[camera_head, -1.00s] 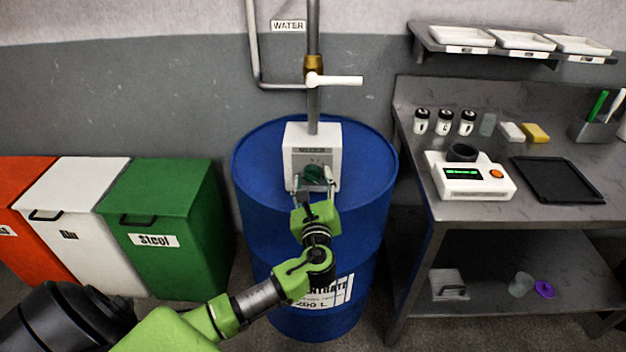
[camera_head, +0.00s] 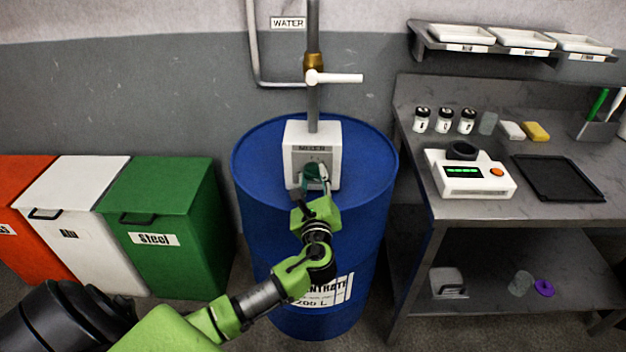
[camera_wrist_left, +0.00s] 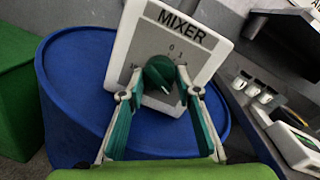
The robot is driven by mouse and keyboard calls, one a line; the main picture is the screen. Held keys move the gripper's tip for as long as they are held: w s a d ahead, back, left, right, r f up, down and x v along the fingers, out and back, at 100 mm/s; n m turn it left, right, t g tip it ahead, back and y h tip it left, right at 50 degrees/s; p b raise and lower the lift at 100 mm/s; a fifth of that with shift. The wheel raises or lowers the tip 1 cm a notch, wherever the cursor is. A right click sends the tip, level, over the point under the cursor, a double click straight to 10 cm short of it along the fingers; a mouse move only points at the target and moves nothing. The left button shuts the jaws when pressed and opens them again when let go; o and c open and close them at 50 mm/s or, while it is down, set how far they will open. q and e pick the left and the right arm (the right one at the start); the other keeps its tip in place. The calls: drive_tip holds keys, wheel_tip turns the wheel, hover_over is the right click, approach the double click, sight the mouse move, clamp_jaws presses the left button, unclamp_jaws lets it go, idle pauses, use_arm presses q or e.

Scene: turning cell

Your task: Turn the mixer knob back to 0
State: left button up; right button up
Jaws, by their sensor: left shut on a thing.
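The mixer (camera_head: 331,137) is a white box with a grey face, standing on the blue drum (camera_head: 365,190) below a vertical pipe. Its dark green knob (camera_wrist_left: 158,72) sits in the middle of the face, with scale marks including 0 and 1 above it in the left wrist view. My left gripper (camera_head: 313,184) is shut on the knob, one finger on each side. In the left wrist view the fingers (camera_wrist_left: 160,88) reach the knob and the mixer looks tilted. A white pointer mark on the knob faces lower right, away from the 0. My right gripper is not in view.
A white lever (camera_head: 336,78) sits on the pipe above the mixer. Waste bins, the nearest a green one (camera_head: 165,205), stand left of the drum. A grey bench (camera_head: 480,208) with a scale (camera_head: 470,178) and jars stands right.

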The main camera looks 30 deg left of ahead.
use_arm(q)
drive_tip(key=n+b, duration=0.1)
drive_tip(key=n, duration=0.5)
drive_tip(key=shift+b, duration=0.3)
drive_tip(key=n+h+b, duration=0.1)
drive_tip(key=n, duration=0.4)
drive_tip(key=shift+r, duration=0.1)
drive_tip(key=n+b, duration=0.2)
drive_tip(key=n, duration=0.4)
drive_tip(key=shift+r+h, duration=0.1)
drive_tip(key=shift+h, duration=0.2)
drive_tip(key=n, duration=0.3)
drive_tip(key=shift+a, duration=0.1)
drive_tip(key=shift+s+n+t, duration=0.1)
drive_tip(key=shift+n+t, duration=0.2)
drive_tip(key=shift+n, duration=0.7)
drive_tip(key=o, duration=1.1)
drive_tip(key=shift+r, duration=0.1)
